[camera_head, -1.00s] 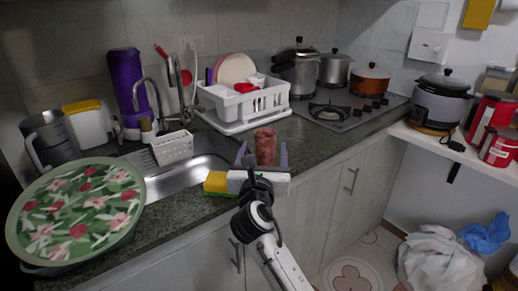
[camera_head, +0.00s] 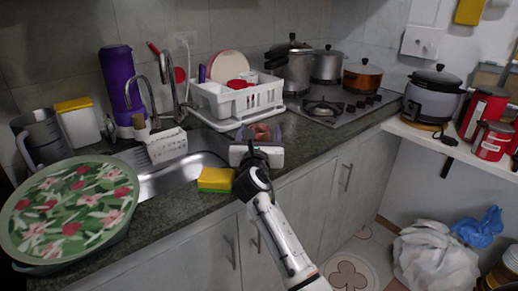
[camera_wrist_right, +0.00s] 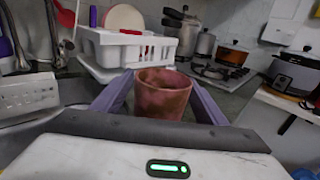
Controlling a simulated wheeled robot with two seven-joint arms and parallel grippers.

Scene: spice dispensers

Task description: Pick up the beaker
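The beaker is a reddish-brown, mottled cup (camera_head: 261,132) standing at the counter's front part, to the right of the sink. In the right wrist view the beaker (camera_wrist_right: 163,97) is upright, its open rim facing up. My right gripper (camera_head: 260,135) reaches in from the front, with the beaker between its fingers. In the right wrist view the gripper (camera_wrist_right: 160,98) is open, one finger on each side of the beaker. Gaps show beside its lower sides; contact near the tips cannot be told. The beaker's base is hidden by the gripper body. My left gripper is not in view.
A yellow-green sponge (camera_head: 215,179) lies on the counter edge, left of my right gripper. A white dish rack (camera_head: 238,101) stands just behind the beaker. The sink (camera_head: 185,175) is to the left, the stove (camera_head: 340,108) with pots to the right.

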